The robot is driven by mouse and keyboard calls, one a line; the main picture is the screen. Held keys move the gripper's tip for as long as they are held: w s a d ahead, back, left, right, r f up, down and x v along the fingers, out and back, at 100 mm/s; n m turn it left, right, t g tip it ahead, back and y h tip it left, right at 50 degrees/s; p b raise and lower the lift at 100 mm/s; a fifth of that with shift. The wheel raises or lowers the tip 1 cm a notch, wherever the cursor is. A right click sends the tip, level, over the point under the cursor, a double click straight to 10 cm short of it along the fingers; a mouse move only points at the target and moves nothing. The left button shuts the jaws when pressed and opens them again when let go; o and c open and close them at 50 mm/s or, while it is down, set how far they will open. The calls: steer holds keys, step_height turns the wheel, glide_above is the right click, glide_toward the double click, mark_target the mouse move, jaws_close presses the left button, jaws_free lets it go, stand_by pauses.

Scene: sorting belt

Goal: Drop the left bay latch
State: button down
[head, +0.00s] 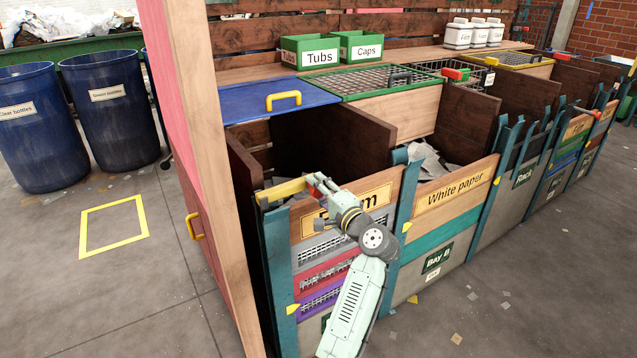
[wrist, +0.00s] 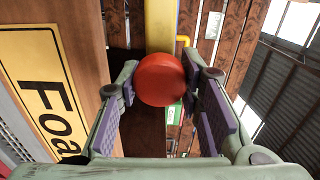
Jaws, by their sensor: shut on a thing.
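The left bay latch (head: 283,190) is a yellow bar lying roughly level at the top of the left bay's teal post, above the Foam panel. The wrist view shows its yellow bar (wrist: 160,25) ending in a round red knob (wrist: 160,80). My gripper (head: 321,186) is at the knob end of the bar, in front of the panel's top edge. In the wrist view its purple-padded fingers (wrist: 162,88) are on both sides of the red knob, shut on it. The fingers hide most of the knob in the head view.
The Foam panel (head: 340,212) is close below my gripper; its sign is partly covered by my arm. The White paper bay (head: 455,197) adjoins on the right. A wooden post (head: 200,150) stands close on the left. A blue lid (head: 265,100) with a yellow handle lies behind.

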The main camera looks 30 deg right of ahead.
steer(key=shift+f+m, duration=0.3)
steer(key=shift+f, duration=0.1)
steer(key=c, duration=1.1)
jaws_free()
steer(key=s, duration=1.2)
steer(key=shift+d, duration=0.2)
